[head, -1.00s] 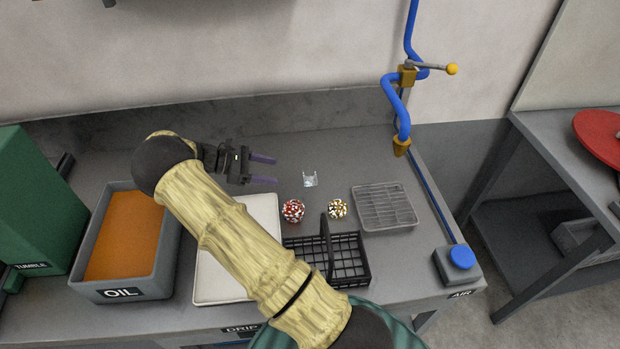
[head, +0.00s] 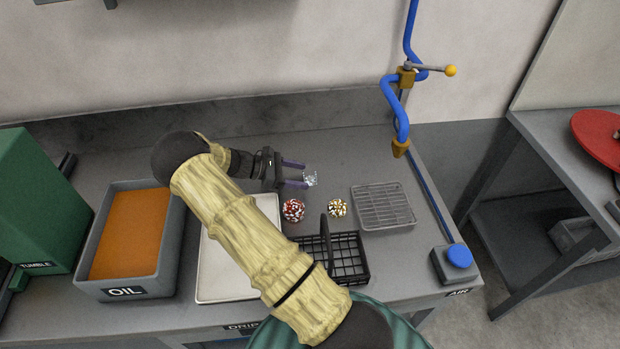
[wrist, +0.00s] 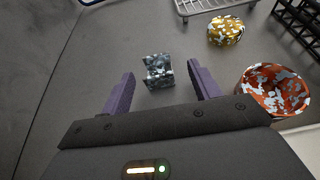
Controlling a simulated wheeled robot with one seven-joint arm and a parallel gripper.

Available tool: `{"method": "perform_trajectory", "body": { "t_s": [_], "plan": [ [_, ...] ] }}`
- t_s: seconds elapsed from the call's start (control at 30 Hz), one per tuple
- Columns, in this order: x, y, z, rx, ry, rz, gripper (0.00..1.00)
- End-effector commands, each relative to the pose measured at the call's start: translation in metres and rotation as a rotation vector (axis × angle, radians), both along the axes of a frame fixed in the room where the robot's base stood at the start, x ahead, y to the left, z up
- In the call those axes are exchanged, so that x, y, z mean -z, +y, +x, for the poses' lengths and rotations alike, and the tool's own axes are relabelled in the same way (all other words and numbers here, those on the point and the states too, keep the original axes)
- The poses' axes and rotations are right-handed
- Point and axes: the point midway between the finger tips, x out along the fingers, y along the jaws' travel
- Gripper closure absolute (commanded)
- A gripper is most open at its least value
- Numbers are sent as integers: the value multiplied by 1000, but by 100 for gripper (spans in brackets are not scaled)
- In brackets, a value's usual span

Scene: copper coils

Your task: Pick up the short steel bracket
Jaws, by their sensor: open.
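The short steel bracket (head: 311,179) is a small, mottled silver piece lying on the grey bench top. In the wrist view the bracket (wrist: 158,71) lies ahead, between the lines of the two fingers and around the level of their tips. My gripper (head: 305,174) has two purple fingers and comes at the bracket from the left in the head view. The gripper (wrist: 162,80) is open and empty in the wrist view, with a gap on each side of the bracket. I cannot tell how high the fingertips are above the bench.
A black wire basket (head: 348,258), a wire rack (head: 384,207), a white tray (head: 212,284) and an oil bin (head: 168,270) stand around.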

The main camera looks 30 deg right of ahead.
Motion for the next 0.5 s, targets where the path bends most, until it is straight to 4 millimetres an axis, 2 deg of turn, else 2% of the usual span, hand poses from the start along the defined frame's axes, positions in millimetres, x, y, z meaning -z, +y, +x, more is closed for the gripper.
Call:
{"method": "perform_trajectory", "body": {
  "t_s": [0.2, 0.5],
  "plan": [
    [11, -28, -10, 1, 3, 0, 38],
    [16, -35, -13, 0, 0, 0, 38]
  ]
}}
